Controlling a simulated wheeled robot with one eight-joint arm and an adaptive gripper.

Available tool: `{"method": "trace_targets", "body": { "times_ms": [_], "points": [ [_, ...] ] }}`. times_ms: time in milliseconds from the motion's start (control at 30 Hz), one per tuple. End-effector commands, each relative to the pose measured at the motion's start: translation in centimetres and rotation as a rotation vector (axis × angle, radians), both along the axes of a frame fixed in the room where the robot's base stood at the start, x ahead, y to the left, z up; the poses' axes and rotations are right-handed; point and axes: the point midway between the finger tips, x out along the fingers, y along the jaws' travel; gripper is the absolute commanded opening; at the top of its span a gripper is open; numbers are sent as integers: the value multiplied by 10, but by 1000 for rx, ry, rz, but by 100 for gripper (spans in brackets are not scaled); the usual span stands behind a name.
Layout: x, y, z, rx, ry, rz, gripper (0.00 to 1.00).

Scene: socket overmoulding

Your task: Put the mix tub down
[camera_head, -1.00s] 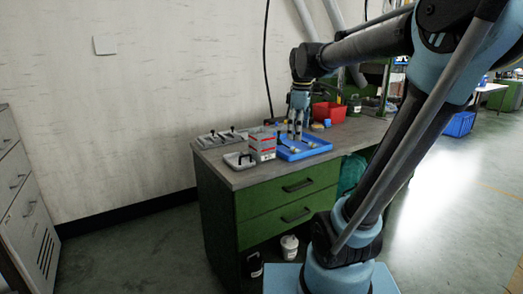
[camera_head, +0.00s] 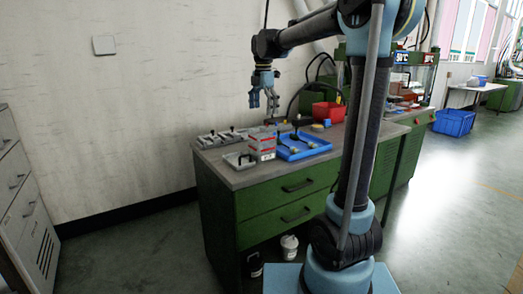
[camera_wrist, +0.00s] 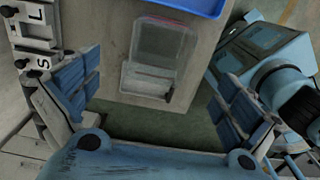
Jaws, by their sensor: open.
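My gripper (camera_head: 263,99) is raised above the back left of the bench (camera_head: 235,177), apart from everything on it. In the wrist view its blue fingers are spread wide with nothing between them. No thing is plainly marked as the mix tub. A white tub (camera_head: 289,247) stands low in the open space under the bench drawers, and a dark container (camera_head: 255,265) stands beside it. I cannot tell whether either is the mix tub. A blue tray (camera_head: 318,150) on the bench holds small grey pieces.
A red bin (camera_head: 328,112) stands behind.

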Motion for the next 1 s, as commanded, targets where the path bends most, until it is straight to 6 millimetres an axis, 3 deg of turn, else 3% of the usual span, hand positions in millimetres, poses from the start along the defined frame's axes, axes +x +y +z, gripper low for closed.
{"method": "trace_targets", "body": {
  "times_ms": [400,767,1000],
  "points": [
    [-1,0,-70,0,0,-2,100],
    [-2,1,-96,0,0,-2,100],
    [-6,5,-127,0,0,-2,100]
  ]
}}
